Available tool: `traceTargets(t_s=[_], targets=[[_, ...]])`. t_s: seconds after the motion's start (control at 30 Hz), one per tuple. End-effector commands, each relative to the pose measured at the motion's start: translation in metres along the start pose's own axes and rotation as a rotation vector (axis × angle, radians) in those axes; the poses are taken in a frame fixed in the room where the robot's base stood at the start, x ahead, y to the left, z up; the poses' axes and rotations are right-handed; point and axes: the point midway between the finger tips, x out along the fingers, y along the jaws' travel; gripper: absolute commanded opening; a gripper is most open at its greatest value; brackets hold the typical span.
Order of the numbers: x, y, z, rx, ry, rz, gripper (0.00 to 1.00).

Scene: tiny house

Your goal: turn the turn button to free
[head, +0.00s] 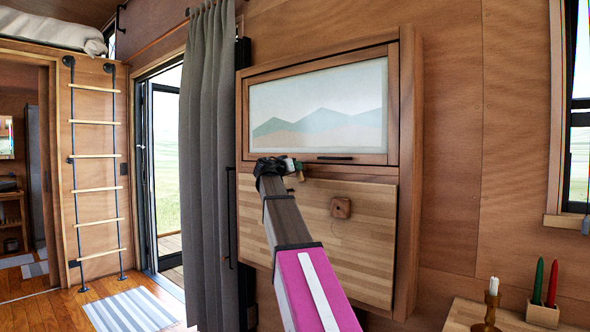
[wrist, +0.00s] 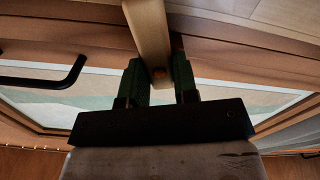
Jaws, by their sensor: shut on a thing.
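The turn button, a light wooden bar (wrist: 149,32), sits on the cabinet rail between the picture door and the fold-up panel. In the wrist view it runs from the top edge down between my fingers, close to upright with a slight tilt, and overlaps the panel. Only a small tip of it (head: 300,176) shows in the head view, below my gripper (head: 291,165). My gripper (wrist: 159,75) is shut on the bar, with one dark green finger on each side. The fold-up panel (head: 280,205) lies flat against the cabinet.
The picture door (head: 318,103) above has a black handle (head: 335,158), which also shows in the wrist view (wrist: 72,72). A grey curtain (head: 207,150) hangs left. Candles (head: 537,282) stand at the lower right.

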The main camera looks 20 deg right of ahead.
Motion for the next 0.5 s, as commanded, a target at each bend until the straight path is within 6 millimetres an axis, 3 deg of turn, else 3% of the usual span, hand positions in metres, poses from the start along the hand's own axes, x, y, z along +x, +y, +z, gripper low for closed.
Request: traceTargets(t_s=[0.5], targets=[[-0.0004,-0.0013,0.0004,-0.483,0.000,0.000,0.04]])
